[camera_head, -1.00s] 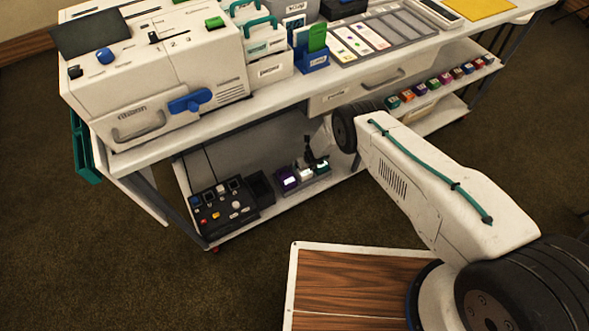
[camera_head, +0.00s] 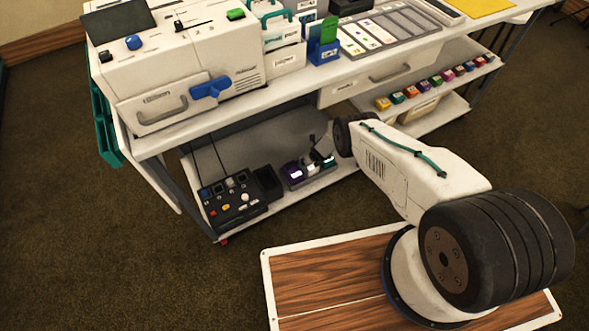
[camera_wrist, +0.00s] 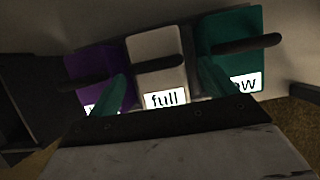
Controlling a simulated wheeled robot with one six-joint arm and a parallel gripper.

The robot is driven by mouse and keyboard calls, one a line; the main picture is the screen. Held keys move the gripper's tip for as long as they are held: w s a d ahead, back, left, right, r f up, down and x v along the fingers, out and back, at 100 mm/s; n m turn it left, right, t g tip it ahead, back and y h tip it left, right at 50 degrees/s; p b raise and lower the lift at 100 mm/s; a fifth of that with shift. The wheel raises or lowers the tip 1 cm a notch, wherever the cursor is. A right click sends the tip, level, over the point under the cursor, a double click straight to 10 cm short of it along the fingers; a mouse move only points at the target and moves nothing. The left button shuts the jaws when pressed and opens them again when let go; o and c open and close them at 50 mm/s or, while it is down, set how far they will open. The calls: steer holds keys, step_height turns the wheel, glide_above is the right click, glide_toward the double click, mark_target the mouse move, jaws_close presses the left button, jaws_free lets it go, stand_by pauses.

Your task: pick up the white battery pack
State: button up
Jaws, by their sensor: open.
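The white battery pack (camera_wrist: 157,72), labelled "full" and with a dark bar across it, is in the middle of the wrist view. A purple pack (camera_wrist: 98,70) is on its left and a teal pack (camera_wrist: 229,38) on its right. My gripper (camera_wrist: 165,80) is open, with one teal finger towards each side of the white pack. I cannot tell how deep the fingers reach. In the head view, the white pack (camera_head: 309,170) sits between its neighbours on the lower shelf, small and partly obscured.
A black control box (camera_head: 232,203) with coloured buttons and a dark bin (camera_head: 266,184) stand left of the packs on the lower shelf (camera_head: 235,150). The white cart top (camera_head: 300,87) overhangs it. Several coloured blocks (camera_head: 411,91) line a shelf at right.

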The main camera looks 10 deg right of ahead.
jaws_close()
steer(key=shift+w, duration=0.1)
steer(key=shift+a+r, duration=0.1)
steer(key=shift+r, duration=0.1)
stand_by(0.4)
